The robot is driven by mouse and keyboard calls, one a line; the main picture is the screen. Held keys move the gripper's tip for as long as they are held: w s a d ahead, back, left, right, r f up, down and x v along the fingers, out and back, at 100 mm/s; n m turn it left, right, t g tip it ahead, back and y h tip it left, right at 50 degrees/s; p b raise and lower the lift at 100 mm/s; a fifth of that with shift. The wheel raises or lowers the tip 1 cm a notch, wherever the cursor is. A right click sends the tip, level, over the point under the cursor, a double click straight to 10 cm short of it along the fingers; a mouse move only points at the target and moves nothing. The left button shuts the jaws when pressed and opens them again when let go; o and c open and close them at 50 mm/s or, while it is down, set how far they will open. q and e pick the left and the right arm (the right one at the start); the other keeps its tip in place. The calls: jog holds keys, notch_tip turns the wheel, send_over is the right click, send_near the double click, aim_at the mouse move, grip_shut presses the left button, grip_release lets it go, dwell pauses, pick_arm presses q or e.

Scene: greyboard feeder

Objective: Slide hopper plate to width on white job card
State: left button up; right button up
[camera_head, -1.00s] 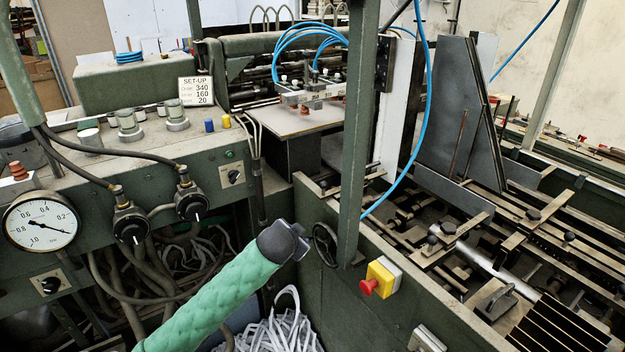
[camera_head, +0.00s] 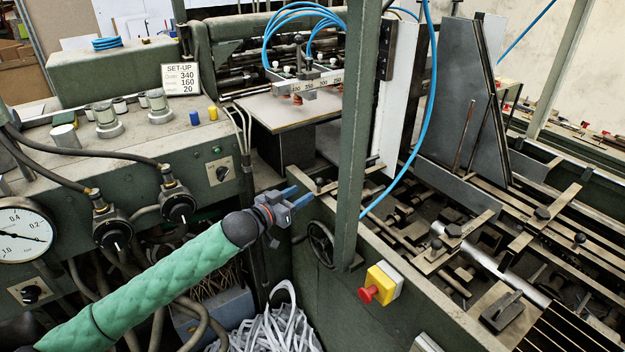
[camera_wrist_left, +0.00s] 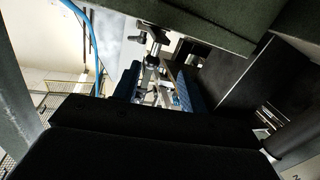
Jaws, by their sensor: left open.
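The white job card (camera_head: 181,79) stands on the console at the upper left. It reads SET-UP with 340, 160 and 20; the small words beside the numbers are blurred. A tall grey plate (camera_head: 452,95), which looks like the hopper plate, stands upright on the machine bed at the right. My left gripper (camera_head: 296,196) has its blue fingers apart and empty, in front of the green frame and left of the upright post. It is well short of the grey plate. In the left wrist view the two fingers (camera_wrist_left: 157,88) also show apart. My right gripper is not in view.
The green post (camera_head: 352,140) stands between my left gripper and the grey plate. A handwheel (camera_head: 321,244) and a red stop button on a yellow box (camera_head: 380,285) sit on the near frame. A blue hose (camera_head: 428,100) hangs past the post. Rails and clamps crowd the bed.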

aim_at(316, 183)
pick_arm(q)
jog(key=shift+n, duration=0.4)
jog(key=w+d+p, duration=0.1)
jog(key=w+d, duration=0.1)
jog(key=w+d+r+p, duration=0.1)
jog(key=w+d, duration=0.1)
jog(key=shift+d+r+p, duration=0.2)
jog(key=shift+d+p, duration=0.15)
jog(key=shift+w+d+f, duration=0.15)
jog(key=shift+w+d, duration=0.3)
jog(key=shift+w, duration=0.05)
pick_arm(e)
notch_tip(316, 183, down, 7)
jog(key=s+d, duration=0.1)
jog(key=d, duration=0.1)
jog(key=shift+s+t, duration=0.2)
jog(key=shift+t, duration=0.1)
pick_arm(q)
grip_shut()
